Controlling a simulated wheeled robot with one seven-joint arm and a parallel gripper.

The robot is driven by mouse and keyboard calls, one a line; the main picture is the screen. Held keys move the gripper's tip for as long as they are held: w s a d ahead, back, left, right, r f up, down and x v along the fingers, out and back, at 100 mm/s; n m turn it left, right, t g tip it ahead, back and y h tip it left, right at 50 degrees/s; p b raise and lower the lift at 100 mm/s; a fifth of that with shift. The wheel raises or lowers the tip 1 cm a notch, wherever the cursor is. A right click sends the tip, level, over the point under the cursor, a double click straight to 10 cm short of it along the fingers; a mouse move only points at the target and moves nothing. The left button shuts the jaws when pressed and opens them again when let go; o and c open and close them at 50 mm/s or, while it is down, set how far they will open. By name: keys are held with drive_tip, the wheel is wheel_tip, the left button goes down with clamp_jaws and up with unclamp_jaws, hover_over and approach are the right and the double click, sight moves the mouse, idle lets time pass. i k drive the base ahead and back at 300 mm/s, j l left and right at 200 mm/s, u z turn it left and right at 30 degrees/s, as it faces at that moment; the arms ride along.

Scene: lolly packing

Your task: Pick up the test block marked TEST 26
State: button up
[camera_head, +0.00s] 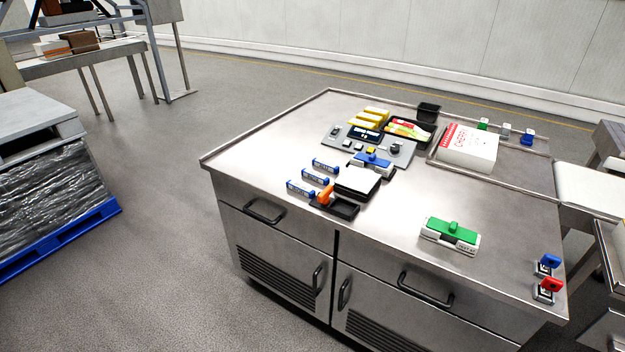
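A white block with a green top and a green knob (452,232) lies near the front right of the steel cabinet top (430,195). Dark lettering shows on its front face, too small to read for sure. A similar block with a blue top (372,160) stands mid-table behind a white pad; no marking on it can be read. I cannot tell from here which block is marked TEST 26. My gripper is not in view.
Blue-and-white packs (312,177) and a black tray with an orange item (338,206) lie at centre left. A grey device (365,145), a white box (467,148) and small stamps (548,289) are also on top. Space around the green block is clear.

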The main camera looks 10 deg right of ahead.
sight(387, 172)
drive_tip(key=i+j+z, duration=0.1)
drive_tip(key=i+j, duration=0.25)
drive_tip(key=i+j+z, duration=0.1)
drive_tip(key=i+j, duration=0.2)
drive_tip(key=i+j+z, duration=0.1)
drive_tip(key=i+j, duration=0.25)
drive_tip(key=i+j+z, duration=0.1)
drive_tip(key=i+j, duration=0.2)
drive_tip(key=j, duration=0.2)
drive_tip(key=i+j+z, duration=0.15)
drive_tip(key=i+j, duration=0.15)
drive_tip(key=j, duration=0.15)
drive_tip(key=i+j+z, duration=0.1)
drive_tip(key=i+j, duration=0.15)
drive_tip(key=j, duration=0.2)
